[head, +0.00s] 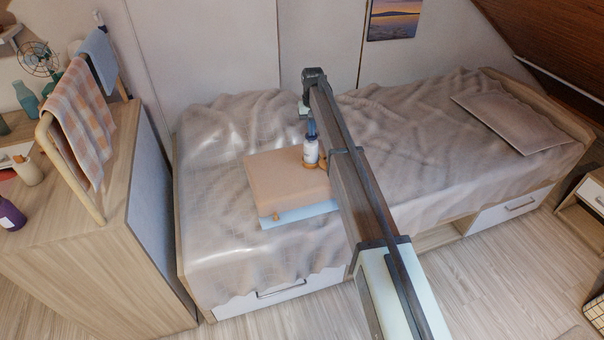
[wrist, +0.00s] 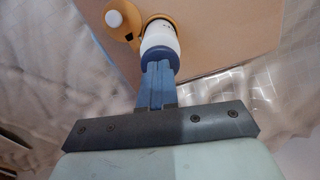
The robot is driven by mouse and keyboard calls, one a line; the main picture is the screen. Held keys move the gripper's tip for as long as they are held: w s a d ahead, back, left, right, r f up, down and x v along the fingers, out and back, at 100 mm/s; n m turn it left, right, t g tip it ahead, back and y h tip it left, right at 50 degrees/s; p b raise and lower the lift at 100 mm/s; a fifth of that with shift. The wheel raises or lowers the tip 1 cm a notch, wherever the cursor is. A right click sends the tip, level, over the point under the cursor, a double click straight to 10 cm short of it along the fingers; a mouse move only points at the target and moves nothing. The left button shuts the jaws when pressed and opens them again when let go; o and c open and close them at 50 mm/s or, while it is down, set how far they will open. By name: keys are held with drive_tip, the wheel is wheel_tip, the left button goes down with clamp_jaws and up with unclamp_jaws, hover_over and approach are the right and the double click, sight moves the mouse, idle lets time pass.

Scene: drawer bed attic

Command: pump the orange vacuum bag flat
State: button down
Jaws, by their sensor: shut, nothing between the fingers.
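The orange vacuum bag (head: 283,181) lies on the bed, a thick puffed block with a small orange tab at its front edge. A white pump with a blue top (head: 310,152) stands upright at the bag's far right corner. In the wrist view the pump (wrist: 160,40) sits in an orange valve ring (wrist: 160,20), with a white-topped orange cap (wrist: 116,19) beside it. My gripper (head: 311,128) is shut and empty, directly over the pump. In the wrist view its blue fingers (wrist: 157,75) meet the pump's blue top; whether they press on it I cannot tell.
A light blue flat sheet (head: 300,214) shows under the bag's front edge. The rumpled bed (head: 220,240) is clear around it, with a pillow (head: 510,122) at the far right. A wooden cabinet (head: 150,260) with a towel rack stands to the left.

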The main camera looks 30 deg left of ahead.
drive_tip(key=shift+f, duration=0.5)
drive_tip(key=shift+r, duration=3)
drive_tip(key=shift+f, duration=0.1)
drive_tip(key=shift+f, duration=1.45)
